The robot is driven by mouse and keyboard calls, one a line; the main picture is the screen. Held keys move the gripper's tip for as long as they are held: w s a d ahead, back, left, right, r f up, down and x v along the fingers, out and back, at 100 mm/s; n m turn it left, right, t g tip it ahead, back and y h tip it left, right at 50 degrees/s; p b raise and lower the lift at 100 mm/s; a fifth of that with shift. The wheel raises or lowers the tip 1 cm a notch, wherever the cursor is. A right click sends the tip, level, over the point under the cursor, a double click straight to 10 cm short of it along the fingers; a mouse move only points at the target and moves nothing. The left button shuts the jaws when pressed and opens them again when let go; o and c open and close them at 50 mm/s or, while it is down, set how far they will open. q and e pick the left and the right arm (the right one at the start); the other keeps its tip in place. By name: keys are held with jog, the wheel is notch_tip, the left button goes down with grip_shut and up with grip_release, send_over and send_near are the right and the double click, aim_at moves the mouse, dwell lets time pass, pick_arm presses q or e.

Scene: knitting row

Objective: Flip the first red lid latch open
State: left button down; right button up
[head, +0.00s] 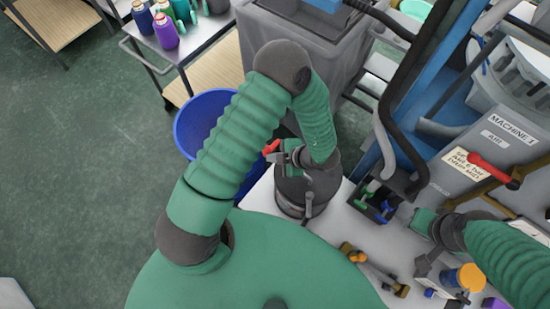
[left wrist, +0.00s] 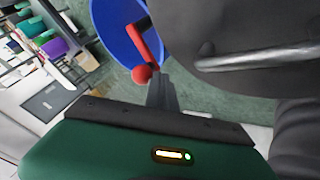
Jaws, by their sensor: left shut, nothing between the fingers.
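A red latch (head: 271,147) sticks out at the left side of a dark grey canister (head: 290,195) on the white table. In the left wrist view the red latch (left wrist: 142,73) is a short bar with a rounded end, just beyond my fingertips. My left gripper (head: 284,157) is shut and empty beside the latch; its fingers (left wrist: 160,88) seem close to the latch's rounded end, but contact cannot be told. The canister's dark side and metal handle (left wrist: 255,58) fill the upper right there. My right gripper (head: 425,222) is at the right, its jaws unclear.
A blue bin (head: 200,120) stands on the floor behind my left arm. A small dark box (head: 372,203) with green and blue pieces is right of the canister. Machine 1 has another red lever (head: 490,168). An orange-topped jar (head: 470,277) stands at lower right.

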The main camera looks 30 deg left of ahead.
pick_arm(q)
jog(key=shift+s+a+r+m+t+p, duration=0.15)
jog(key=shift+s+a+m+t, duration=0.1)
jog(key=shift+a+m, duration=0.15)
jog(key=shift+s+a+f+m+t+p, duration=0.1)
jog(key=shift+a+m+t+p, duration=0.05)
jog(key=shift+a+m+t, duration=0.2)
jog(key=shift+w, duration=0.1)
jog(key=shift+w+d, duration=0.2)
jog(key=shift+d, duration=0.45)
